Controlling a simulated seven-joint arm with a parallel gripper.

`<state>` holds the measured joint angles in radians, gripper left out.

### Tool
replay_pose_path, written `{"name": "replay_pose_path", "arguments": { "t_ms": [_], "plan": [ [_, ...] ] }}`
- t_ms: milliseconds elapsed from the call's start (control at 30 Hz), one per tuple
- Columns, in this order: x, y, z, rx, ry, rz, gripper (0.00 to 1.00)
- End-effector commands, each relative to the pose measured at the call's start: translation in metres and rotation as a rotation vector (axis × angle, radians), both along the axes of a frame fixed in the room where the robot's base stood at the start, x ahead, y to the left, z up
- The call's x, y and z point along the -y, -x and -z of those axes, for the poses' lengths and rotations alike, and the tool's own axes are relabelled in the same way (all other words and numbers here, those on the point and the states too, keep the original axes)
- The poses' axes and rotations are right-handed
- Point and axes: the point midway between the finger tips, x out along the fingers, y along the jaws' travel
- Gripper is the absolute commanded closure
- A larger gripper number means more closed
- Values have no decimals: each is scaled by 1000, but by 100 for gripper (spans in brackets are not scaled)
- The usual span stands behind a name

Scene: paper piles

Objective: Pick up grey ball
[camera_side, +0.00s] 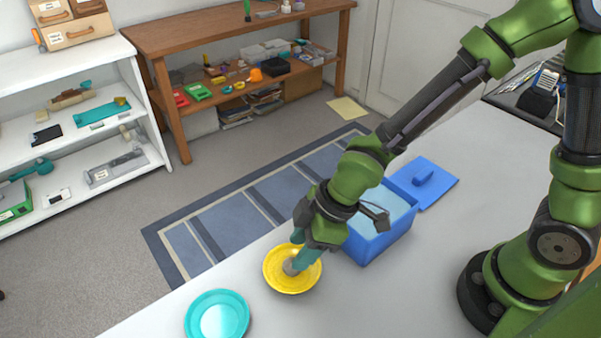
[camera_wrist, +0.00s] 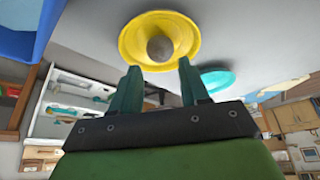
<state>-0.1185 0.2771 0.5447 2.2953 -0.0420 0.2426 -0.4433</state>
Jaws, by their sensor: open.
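The grey ball (camera_wrist: 160,48) sits in a yellow bowl (camera_wrist: 130,42). In the side view the ball (camera_side: 290,268) shows partly at the fingertips, inside the yellow bowl (camera_side: 294,285). My gripper (camera_side: 301,262) is over the bowl with its teal fingers pointing down into it. In the wrist view the fingers of my gripper (camera_wrist: 158,68) are apart, with the ball beyond the gap between their tips. The gripper is open and nothing is held. Whether a finger touches the ball or the bowl cannot be told.
A teal plate (camera_side: 217,316) lies left of the bowl, near the table edge. A blue box (camera_side: 372,243) stands close to the right of the gripper, with a blue lid (camera_side: 437,184) behind it. The grey table (camera_side: 430,290) is clear toward my base.

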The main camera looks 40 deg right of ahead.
Motion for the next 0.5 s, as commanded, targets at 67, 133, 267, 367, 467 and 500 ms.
{"name": "replay_pose_path", "arguments": {
  "t_ms": [67, 133, 267, 367, 467, 500],
  "plan": [
    [-2, 1, 10, -5, 2, -3, 55],
    [-4, 0, 21, -6, 2, -4, 55],
    [-10, -3, 37, -6, 1, -3, 55],
    [-12, -5, 44, -3, 2, -2, 55],
    [-12, -6, 46, -1, 2, 0, 55],
    [-12, -7, 46, -1, 1, 1, 55]
  ]
}}
